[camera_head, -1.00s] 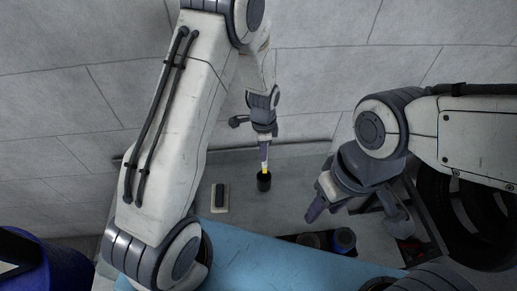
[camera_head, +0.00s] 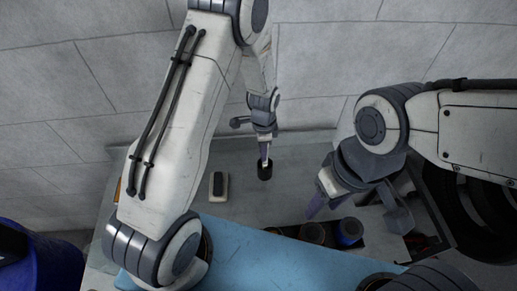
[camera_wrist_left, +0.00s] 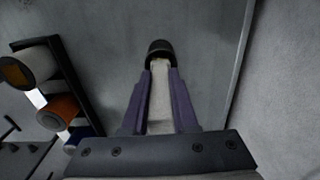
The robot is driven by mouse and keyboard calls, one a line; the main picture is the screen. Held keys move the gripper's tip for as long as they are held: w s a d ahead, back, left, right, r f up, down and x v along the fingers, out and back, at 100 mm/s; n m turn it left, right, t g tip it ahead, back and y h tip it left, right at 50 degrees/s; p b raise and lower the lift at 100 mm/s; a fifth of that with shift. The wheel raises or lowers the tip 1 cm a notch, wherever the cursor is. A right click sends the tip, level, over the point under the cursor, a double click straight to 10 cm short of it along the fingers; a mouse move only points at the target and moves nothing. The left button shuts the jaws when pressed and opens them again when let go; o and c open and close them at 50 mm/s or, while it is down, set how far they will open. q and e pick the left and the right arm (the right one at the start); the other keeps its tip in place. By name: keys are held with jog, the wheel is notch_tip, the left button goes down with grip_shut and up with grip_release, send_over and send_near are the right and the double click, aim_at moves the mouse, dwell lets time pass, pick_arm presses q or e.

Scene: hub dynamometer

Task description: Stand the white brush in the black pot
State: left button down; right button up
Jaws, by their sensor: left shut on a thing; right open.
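My left gripper (camera_head: 264,153) points down and is shut on the white brush (camera_wrist_left: 160,98), which shows pale between the purple fingers in the left wrist view. The black pot (camera_head: 265,173) stands on the grey table right below the fingertips; it also shows in the left wrist view (camera_wrist_left: 160,47). The brush's far end reaches the pot's mouth and appears to be inside it. Whether it touches the pot's bottom is hidden. My right gripper (camera_head: 318,200) is open and empty, to the right of the pot and nearer me.
A pale block with a dark top (camera_head: 219,186) lies left of the pot. A dark tray with several round containers (camera_head: 349,232) is at the front right. A blue mat (camera_head: 270,262) covers the near side. The wall stands behind the table.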

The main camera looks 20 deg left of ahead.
pick_arm(q)
jog(key=shift+f, duration=0.4)
jog(key=c, duration=0.6)
grip_release()
notch_tip(320, 180, up, 10)
jog(key=b, duration=0.2)
jog(key=shift+f+b, duration=0.2)
jog(key=shift+b, duration=0.1)
jog(key=shift+r, duration=0.45)
